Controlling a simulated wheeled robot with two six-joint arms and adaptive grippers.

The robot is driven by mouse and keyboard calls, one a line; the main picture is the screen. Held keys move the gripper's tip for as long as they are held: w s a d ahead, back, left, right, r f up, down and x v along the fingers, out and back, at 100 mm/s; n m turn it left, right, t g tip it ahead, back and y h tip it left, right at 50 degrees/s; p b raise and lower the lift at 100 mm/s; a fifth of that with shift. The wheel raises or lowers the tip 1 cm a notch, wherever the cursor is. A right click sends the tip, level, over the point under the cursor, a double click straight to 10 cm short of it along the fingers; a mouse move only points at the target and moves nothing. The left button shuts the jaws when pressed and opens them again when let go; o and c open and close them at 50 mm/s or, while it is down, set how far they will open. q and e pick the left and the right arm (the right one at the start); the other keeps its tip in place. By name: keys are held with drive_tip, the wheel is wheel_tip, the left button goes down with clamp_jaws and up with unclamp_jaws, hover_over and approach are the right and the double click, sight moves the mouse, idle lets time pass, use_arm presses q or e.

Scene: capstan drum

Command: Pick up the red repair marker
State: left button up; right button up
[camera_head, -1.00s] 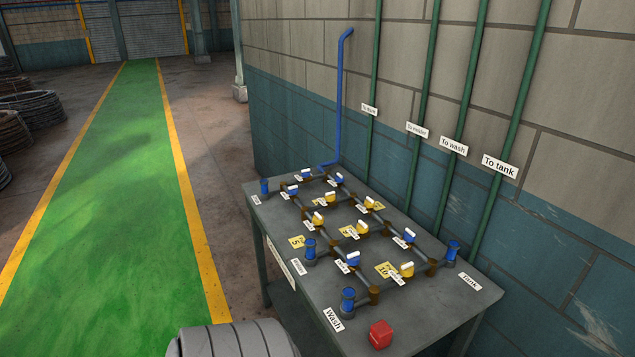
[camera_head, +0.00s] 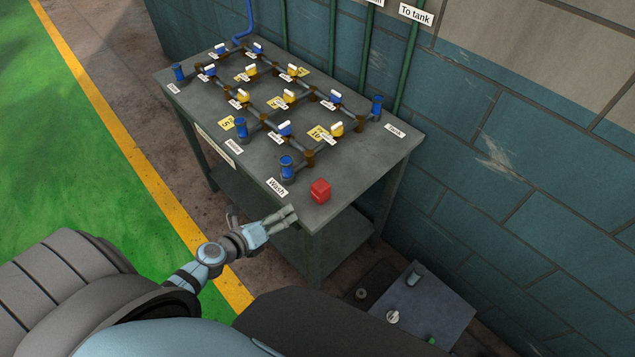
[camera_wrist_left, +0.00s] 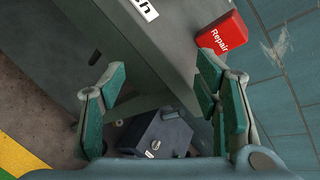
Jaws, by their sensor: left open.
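The red repair marker (camera_head: 320,190) is a small red block on the grey table's near right corner. In the left wrist view the marker (camera_wrist_left: 222,33) shows white "Repair" lettering, at the upper right, beyond the right-hand finger. My left gripper (camera_head: 281,218) is just off the table's front edge, to the left of and nearer than the marker. In the left wrist view its two green-padded fingers (camera_wrist_left: 162,75) are wide apart with nothing between them. The gripper does not touch the marker. My right gripper is not in view.
The table (camera_head: 357,170) carries a pipe grid with blue and yellow valves. A "Wash" label (camera_head: 277,188) lies left of the marker. A teal block wall (camera_head: 500,190) stands behind. A low grey box (camera_head: 440,305) with small parts is on the floor at lower right.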

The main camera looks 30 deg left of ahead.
sight(326, 183)
use_arm(q)
drive_tip(key=w+d+r+m+h, duration=0.2)
drive_tip(key=w+d+r+m, duration=0.15)
drive_tip(key=r+m, duration=0.65)
drive_tip(key=shift+m, duration=0.5)
drive_tip(key=b+x, duration=0.1)
drive_tip(key=x, duration=0.3)
drive_tip(key=b+x, duration=0.1)
drive_tip(key=x, duration=0.3)
drive_tip(key=f+b+x, duration=0.1)
drive_tip(key=x, duration=0.4)
drive_tip(key=shift+s+d+f, duration=0.1)
drive_tip(key=shift+s+d, duration=0.2)
drive_tip(key=shift+s, duration=0.1)
drive_tip(key=shift+w+d+f, duration=0.1)
drive_tip(key=shift+w+d, duration=0.1)
drive_tip(key=shift+w, duration=0.25)
drive_tip(key=c, duration=1.3)
